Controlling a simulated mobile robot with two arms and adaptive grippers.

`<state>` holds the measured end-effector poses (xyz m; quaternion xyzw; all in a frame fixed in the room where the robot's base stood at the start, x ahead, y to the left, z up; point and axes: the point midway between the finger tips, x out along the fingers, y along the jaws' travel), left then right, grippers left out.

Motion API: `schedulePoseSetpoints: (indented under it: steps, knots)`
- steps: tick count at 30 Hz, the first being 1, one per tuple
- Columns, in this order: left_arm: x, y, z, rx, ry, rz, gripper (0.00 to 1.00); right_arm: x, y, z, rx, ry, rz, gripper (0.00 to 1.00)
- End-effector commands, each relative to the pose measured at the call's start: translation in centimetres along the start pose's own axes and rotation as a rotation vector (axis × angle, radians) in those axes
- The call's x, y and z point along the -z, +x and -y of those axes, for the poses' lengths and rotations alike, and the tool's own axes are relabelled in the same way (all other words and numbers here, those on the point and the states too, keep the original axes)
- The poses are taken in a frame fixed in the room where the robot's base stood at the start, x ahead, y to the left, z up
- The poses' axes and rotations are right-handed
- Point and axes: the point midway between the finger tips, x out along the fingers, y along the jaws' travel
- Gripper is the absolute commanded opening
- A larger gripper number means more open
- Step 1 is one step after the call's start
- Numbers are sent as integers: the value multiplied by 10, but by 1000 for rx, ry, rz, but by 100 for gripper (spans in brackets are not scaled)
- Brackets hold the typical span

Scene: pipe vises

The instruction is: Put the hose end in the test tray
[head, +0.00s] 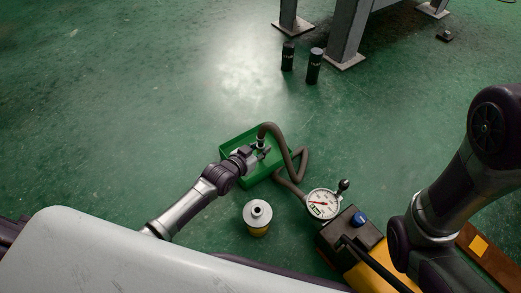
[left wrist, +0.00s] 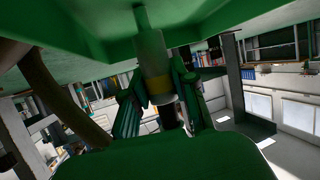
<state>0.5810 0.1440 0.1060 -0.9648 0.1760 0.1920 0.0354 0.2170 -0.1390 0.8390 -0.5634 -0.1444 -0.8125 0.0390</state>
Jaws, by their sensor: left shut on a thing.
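The green test tray (head: 232,139) sits on the floor near the middle of the head view. It also fills the top of the left wrist view (left wrist: 75,28). The brown hose (head: 303,165) loops up from the gauge pump and bends down to its metal hose end (head: 261,143). My left gripper (head: 258,151) is over the tray and shut on the hose end. In the left wrist view, the pale fitting with a yellow band (left wrist: 152,60) sits between the fingers of my left gripper (left wrist: 160,92). Whether it touches the tray floor I cannot tell. My right gripper is outside the view.
A pump with a round gauge (head: 323,204) and black and yellow body stands right of the tray. A yellow can with a grey top (head: 257,214) stands just below the tray. Two black cylinders (head: 314,66) stand near grey bench legs (head: 347,35). Floor left of the tray is clear.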

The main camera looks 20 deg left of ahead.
Motion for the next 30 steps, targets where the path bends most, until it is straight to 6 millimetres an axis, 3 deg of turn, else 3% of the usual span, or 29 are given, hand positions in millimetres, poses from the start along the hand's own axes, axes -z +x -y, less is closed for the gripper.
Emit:
schedulePoseSetpoints:
  steps: [6,7,11,22,30]
  knots:
    - [-2,2,0,0,0,-4,0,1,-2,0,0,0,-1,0]
    - [-2,1,0,0,-1,-1,32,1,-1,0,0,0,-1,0]
    - [-2,1,0,0,-1,-1,52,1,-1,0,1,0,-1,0]
    - [2,-3,0,0,-1,1,52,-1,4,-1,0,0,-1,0]
    - [6,-55,0,0,-2,4,52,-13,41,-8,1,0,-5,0]
